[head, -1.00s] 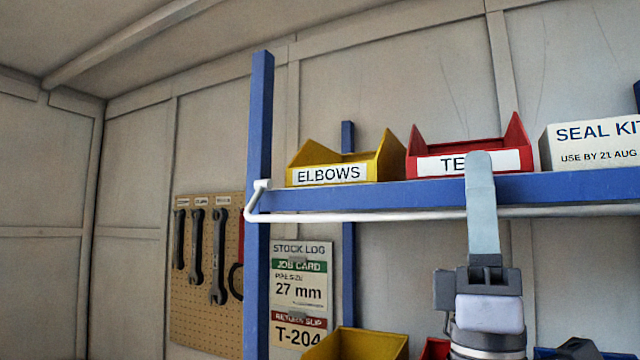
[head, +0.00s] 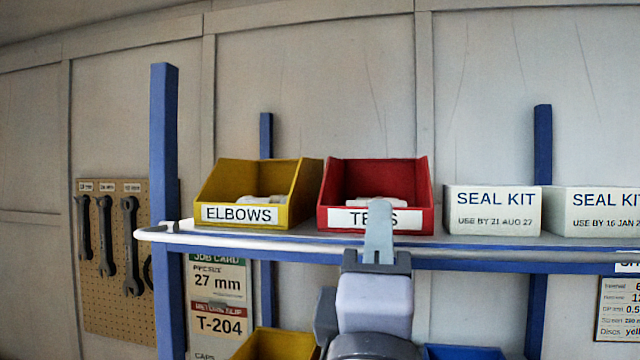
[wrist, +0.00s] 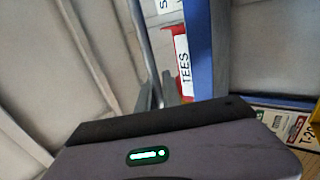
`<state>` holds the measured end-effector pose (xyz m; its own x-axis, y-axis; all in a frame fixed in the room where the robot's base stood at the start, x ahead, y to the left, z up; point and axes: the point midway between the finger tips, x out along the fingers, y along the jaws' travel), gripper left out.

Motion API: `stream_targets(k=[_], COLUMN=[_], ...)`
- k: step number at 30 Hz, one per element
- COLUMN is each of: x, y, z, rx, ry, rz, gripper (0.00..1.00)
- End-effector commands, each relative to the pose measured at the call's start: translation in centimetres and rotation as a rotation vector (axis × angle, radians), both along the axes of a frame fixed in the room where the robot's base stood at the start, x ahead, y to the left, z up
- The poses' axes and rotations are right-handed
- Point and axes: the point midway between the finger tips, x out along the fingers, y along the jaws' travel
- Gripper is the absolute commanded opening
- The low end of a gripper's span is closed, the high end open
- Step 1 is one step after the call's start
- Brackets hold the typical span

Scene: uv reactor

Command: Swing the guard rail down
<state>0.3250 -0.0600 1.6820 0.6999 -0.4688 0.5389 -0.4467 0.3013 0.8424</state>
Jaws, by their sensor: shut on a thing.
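The guard rail (head: 220,240) is a long white bar running along the front of the blue shelf, with a bent arm at its left end meeting the blue post. In the head view it crosses in front of the shelf's front edge. My gripper (head: 378,237) is at the rail below the red TEES bin, shut on the rail; its own body hides the contact from the head. In the wrist view the rail (wrist: 142,45) is a grey bar running down to my gripper's fingertips (wrist: 160,95).
A yellow ELBOWS bin (head: 242,214), a red TEES bin (head: 425,219) and SEAL KIT boxes (head: 490,212) stand on the shelf (head: 470,258). The blue left post (head: 164,150) is at the rail's end. More bins sit lower. A tool pegboard (head: 120,300) hangs at left.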

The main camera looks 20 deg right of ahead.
Motion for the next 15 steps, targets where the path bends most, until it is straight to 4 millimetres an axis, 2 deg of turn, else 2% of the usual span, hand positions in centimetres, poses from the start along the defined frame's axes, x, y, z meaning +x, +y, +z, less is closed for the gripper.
stream_targets(k=[1, 15], x=[-0.01, 0.35], y=[0.06, -0.32], z=[1.23, 1.21], rx=[0.017, 0.126], ry=[0.022, 0.184], rz=[0.003, -0.003], gripper=[0.0, 0.0])
